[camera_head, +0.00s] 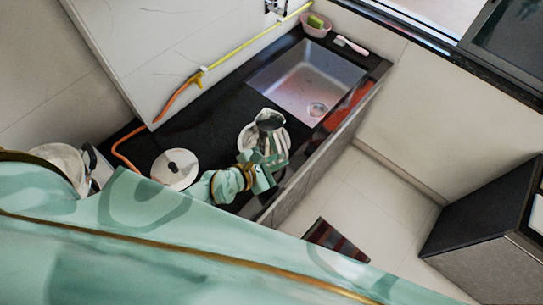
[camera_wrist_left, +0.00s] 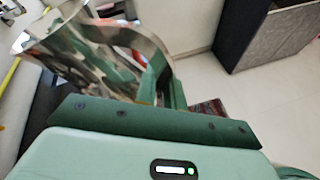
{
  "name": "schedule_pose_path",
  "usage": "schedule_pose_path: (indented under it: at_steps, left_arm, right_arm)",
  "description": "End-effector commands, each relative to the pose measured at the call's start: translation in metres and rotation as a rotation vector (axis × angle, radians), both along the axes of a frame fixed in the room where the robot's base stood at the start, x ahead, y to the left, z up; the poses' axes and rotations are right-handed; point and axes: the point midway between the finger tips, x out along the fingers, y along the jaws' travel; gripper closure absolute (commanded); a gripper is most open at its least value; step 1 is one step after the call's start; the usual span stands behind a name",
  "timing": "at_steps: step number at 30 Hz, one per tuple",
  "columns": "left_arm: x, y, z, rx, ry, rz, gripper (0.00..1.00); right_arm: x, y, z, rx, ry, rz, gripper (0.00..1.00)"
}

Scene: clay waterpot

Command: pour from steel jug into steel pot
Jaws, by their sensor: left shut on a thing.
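The steel jug (camera_head: 270,121) is above the counter, right at the steel pot (camera_head: 246,137), and covers much of it in the head view. My left gripper (camera_head: 263,168) is shut on the jug from its near side. In the left wrist view the shiny jug (camera_wrist_left: 88,48) fills the upper left, with green reflections, beside my green fingers (camera_wrist_left: 158,80). The jug looks tilted there, but its exact angle is hard to tell. No stream of liquid shows, and the pot's inside is hidden. My right gripper is not in view.
A pale round lid (camera_head: 175,169) with a dark knob lies left on the black counter (camera_head: 215,123). A sink (camera_head: 306,80) lies beyond the pot. A pink bowl (camera_head: 316,24) and a brush (camera_head: 351,46) are at the far end. A yellow-orange hose (camera_head: 240,52) runs along the wall.

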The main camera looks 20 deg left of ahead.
Motion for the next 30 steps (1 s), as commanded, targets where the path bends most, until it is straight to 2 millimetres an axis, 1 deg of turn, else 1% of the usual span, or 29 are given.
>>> schedule_pose_path:
  at_steps: [9, 30]
  left_arm:
    - [-0.001, -0.001, -0.019, -0.117, 0.146, -0.001, 1.00]
    - [-0.005, -0.004, -0.047, -0.317, 0.399, -0.002, 1.00]
  right_arm:
    - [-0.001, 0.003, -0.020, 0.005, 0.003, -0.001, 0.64]
    - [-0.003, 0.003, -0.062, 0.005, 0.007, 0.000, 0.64]
